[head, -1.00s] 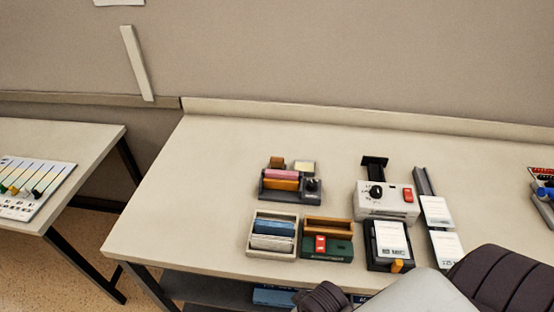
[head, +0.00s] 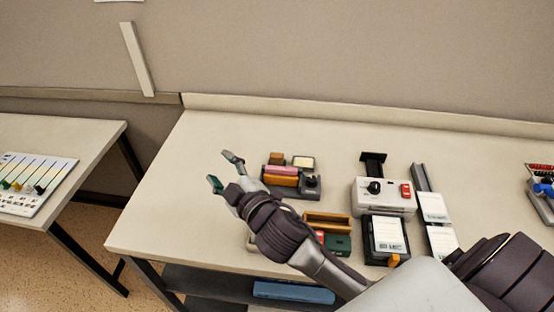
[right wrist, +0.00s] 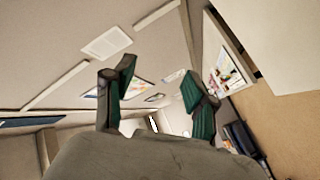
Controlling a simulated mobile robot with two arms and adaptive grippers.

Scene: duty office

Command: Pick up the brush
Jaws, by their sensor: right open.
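I cannot make out for certain which item is the brush. A dark grey holder (head: 301,192) on the table carries a pink bar (head: 279,170) and an orange bar (head: 281,181). A brown block (head: 277,158) and a pale-topped pad (head: 303,162) lie just behind it. My right gripper (head: 224,171) is open and empty, left of the holder and apart from it, fingers pointing up and left. Its two green-padded fingers show apart in the right wrist view (right wrist: 160,92). My right forearm hides most of the cream tray in front of the holder. My left gripper is not in view.
A wooden-topped green item (head: 338,242) is partly behind my arm. A white device (head: 384,197) with a black knob and red switch stands right of it, with card holders (head: 388,235) in front. The table's left part (head: 180,190) is clear. A second table (head: 85,137) stands left.

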